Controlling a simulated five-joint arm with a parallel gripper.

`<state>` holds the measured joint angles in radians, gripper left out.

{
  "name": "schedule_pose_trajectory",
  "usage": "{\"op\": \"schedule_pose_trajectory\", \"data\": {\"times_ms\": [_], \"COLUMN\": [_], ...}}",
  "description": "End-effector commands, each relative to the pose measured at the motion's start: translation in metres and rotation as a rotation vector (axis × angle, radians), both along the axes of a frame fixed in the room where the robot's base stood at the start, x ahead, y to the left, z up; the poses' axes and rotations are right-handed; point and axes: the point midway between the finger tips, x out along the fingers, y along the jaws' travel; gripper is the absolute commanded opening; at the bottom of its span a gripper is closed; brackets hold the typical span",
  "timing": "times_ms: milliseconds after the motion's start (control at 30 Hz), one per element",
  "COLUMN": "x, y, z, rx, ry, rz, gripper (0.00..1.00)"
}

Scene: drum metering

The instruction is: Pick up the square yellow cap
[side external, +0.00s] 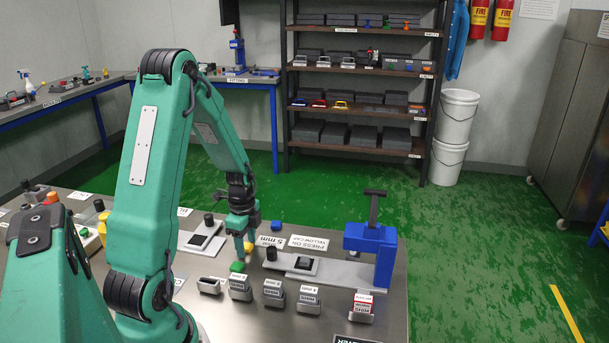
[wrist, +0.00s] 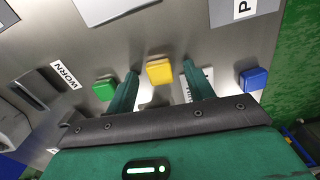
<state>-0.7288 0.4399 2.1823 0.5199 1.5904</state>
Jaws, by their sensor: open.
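The square yellow cap (wrist: 160,72) lies on the metal bench in the wrist view, ahead of and between the two fingertips of my gripper (wrist: 165,82). The fingers are apart and nothing is held. In the side view my gripper (side external: 242,250) points down at the bench, and the yellow cap (side external: 248,247) shows small beside its fingers. A green cap (wrist: 104,89) lies left of the left finger in the wrist view. A blue cap (wrist: 253,79) lies right of the right finger. I cannot tell whether either finger touches the yellow cap.
A blue press (side external: 370,245) stands at the bench's right on a grey base. Several small labelled blocks, one of them here (side external: 308,299), line the front. In the wrist view a "WORN" label (wrist: 65,77) lies left of the green cap.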

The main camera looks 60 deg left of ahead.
Motion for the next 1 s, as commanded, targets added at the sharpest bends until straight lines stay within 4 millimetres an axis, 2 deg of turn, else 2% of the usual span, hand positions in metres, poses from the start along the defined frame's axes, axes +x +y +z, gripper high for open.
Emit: {"op": "schedule_pose_trajectory", "data": {"times_ms": [333,567,1000], "x": [0.0002,0.0002,0.0003], "y": [0.0001,0.0001,0.0003], "z": [0.0004,0.0005,0.0021], "rx": [0.001,0.001,0.001], "ry": [-0.001,-0.001,-0.001], "rz": [0.000,0.000,0.000], "gripper": [0.51,0.06,0.05]}}
